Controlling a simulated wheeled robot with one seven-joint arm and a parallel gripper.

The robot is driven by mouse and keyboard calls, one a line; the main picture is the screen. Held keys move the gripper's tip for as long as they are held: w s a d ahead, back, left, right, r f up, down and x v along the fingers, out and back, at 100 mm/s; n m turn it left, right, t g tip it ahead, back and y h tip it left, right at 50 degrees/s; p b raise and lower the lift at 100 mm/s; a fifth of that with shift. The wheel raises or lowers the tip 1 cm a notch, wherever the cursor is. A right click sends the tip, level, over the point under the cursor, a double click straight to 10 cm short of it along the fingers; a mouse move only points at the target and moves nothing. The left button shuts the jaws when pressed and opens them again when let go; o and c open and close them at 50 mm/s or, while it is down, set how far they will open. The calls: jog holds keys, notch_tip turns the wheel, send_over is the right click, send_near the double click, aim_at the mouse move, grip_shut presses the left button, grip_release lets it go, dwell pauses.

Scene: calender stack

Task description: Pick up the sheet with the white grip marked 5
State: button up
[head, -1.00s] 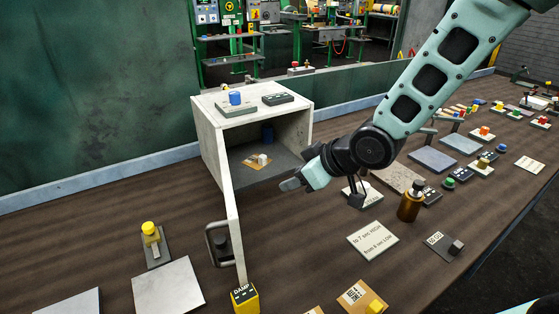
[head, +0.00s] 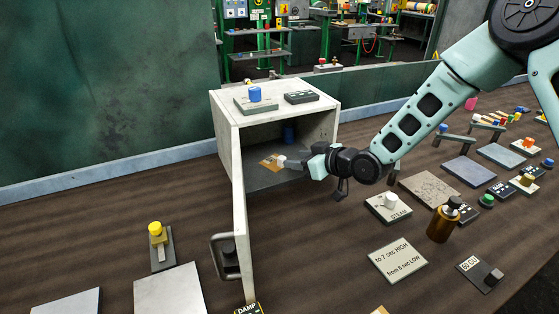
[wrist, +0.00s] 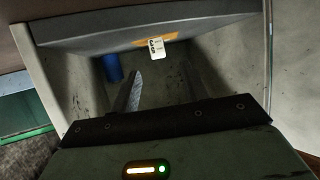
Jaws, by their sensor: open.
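An orange-brown sheet (head: 268,161) with a white grip (head: 280,158) lies on the dark floor inside the open white cabinet (head: 225,118). In the wrist view the white grip (wrist: 156,48) carries dark marking too small to read surely, and a bit of the orange sheet (wrist: 172,37) shows behind it. My gripper (head: 293,163) reaches into the cabinet mouth from the right, its tips close beside the white grip. In the wrist view the two fingers of my gripper (wrist: 165,88) are spread apart with nothing between them, the grip ahead of them. Contact cannot be told in the head view.
A blue cylinder (head: 289,134) stands deeper in the cabinet. The cabinet door (head: 240,230) hangs open toward the front. A blue-knobbed plate (head: 255,101) and a dark block (head: 301,97) rest on its top. A white-knobbed STEAM plate (head: 389,208) and brown bottle (head: 441,222) stand to the right.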

aim_at(282, 158)
jog(key=shift+p+x, duration=0.9)
jog(key=shift+x, duration=2.2)
grip_shut()
